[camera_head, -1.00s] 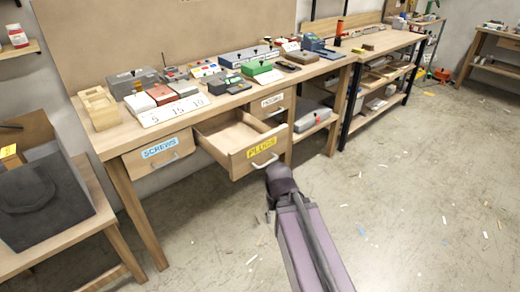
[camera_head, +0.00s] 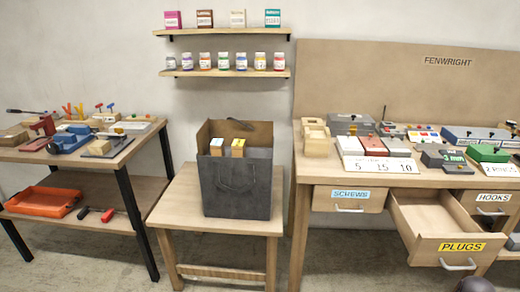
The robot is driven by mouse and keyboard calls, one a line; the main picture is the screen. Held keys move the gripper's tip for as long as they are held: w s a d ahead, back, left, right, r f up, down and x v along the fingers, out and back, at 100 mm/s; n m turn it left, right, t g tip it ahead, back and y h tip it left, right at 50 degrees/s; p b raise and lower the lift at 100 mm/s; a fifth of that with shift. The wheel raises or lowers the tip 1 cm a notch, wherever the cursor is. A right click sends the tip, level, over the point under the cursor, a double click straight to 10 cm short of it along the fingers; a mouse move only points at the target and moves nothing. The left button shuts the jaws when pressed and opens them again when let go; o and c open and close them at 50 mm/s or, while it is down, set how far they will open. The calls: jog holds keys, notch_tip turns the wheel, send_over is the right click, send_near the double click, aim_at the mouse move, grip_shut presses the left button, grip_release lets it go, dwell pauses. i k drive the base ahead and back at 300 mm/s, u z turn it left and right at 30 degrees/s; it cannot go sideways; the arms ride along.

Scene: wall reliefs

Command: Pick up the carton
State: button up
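Several small cartons stand on the upper wall shelf: a pink one (camera_head: 173,19), a dark red and white one (camera_head: 205,18), a cream one (camera_head: 238,18) and a teal-labelled one (camera_head: 272,17). I cannot tell which of these is the carton. Only a dark rounded bit of my arm shows at the bottom right edge. My gripper is not in view.
The bag stands on a low wooden table (camera_head: 192,205). Jars line the lower shelf (camera_head: 225,73). The workbench on the right has an open PLUGS drawer (camera_head: 450,247) jutting out. A tool table (camera_head: 85,157) with an orange tray (camera_head: 42,201) stands left.

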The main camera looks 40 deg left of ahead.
aim_at(238, 148)
jog(key=u, duration=1.3)
jog(key=i, duration=0.95)
jog(key=z, duration=0.3)
